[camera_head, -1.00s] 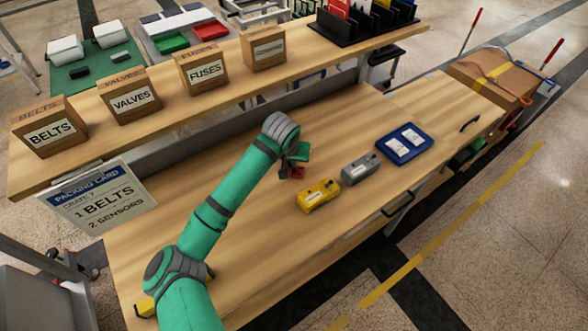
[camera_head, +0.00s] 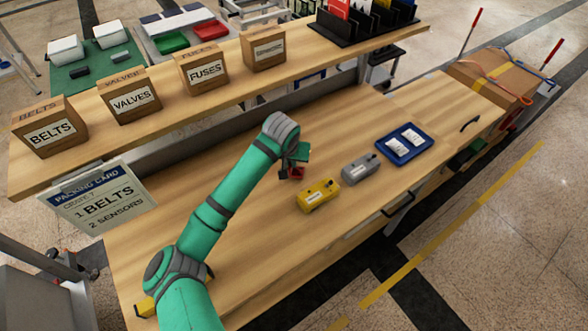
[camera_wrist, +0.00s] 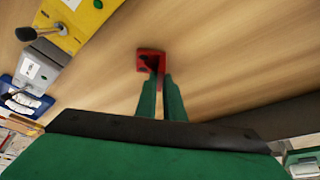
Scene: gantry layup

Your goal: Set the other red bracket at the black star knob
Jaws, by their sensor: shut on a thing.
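The red bracket (camera_wrist: 149,58) is between the fingertips of my gripper (camera_wrist: 161,80) in the wrist view. My gripper is shut on it. In the head view the red bracket (camera_head: 292,173) shows just below my green gripper (camera_head: 297,158), over the wooden bench, left of a yellow box. I cannot tell whether the bracket touches the bench top. In the wrist view a black knob (camera_wrist: 27,33) on a stem stands by the yellow and grey boxes, at the upper left. I cannot make out a star shape. No second red bracket is plain to see.
The yellow box (camera_head: 318,196) and grey box (camera_head: 360,168) sit right of my gripper on the bench (camera_head: 260,255). A blue tray (camera_head: 427,148) with white cards lies beyond. A shelf (camera_head: 225,90) with labelled cartons runs behind. The bench's front left is mostly clear.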

